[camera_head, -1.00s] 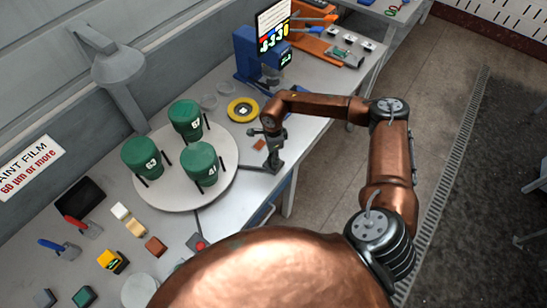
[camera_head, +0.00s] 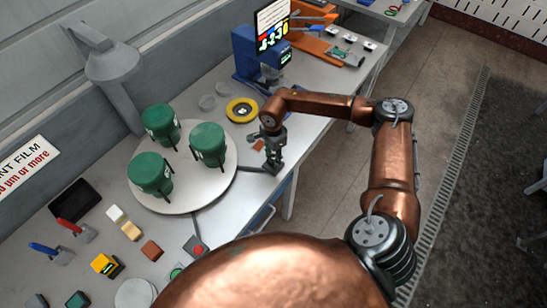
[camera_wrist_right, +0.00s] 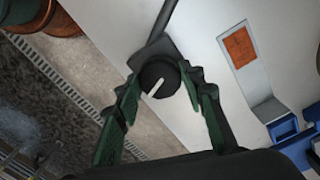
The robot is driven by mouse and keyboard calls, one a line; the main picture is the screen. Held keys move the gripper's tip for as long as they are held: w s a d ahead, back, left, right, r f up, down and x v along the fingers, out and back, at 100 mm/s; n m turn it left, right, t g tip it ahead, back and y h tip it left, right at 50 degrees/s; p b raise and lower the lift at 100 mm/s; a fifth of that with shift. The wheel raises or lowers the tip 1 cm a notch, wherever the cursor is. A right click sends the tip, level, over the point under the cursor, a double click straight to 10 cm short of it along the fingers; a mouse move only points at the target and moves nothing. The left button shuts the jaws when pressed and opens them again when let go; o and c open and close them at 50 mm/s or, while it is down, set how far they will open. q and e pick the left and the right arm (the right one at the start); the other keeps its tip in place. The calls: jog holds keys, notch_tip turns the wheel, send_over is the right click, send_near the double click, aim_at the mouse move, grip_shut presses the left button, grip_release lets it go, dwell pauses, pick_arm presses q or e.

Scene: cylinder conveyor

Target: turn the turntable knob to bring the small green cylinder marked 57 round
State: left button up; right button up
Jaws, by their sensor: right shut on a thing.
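The round white turntable (camera_head: 205,193) carries three dark green cylinders: one at the back left (camera_head: 160,125), one at the right (camera_head: 208,146) and one at the front left (camera_head: 150,176). Their markings are not readable now, so I cannot tell which is 57. My right gripper (camera_head: 271,165) is at the table edge, to the right of the turntable. In the right wrist view the round black knob (camera_wrist_right: 158,79) with a white pointer line sits between the fingertips of this gripper (camera_wrist_right: 164,84), which is shut on it. My left gripper is not in view.
A yellow ring (camera_head: 242,110) and a blue machine (camera_head: 250,58) stand behind my right gripper. A grey lamp (camera_head: 112,65) rises behind the turntable. Small blocks, tools and a dark tablet (camera_head: 76,200) lie on the table left of and in front of the turntable.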

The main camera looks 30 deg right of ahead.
aim_at(273, 158)
jog(key=shift+n+b, duration=0.3)
jog(key=shift+n, duration=0.1)
dwell(1.0)
jog(key=o, duration=1.1)
jog(key=shift+o, duration=0.2)
jog(key=shift+r, duration=0.1)
notch_tip(273, 158, up, 12)
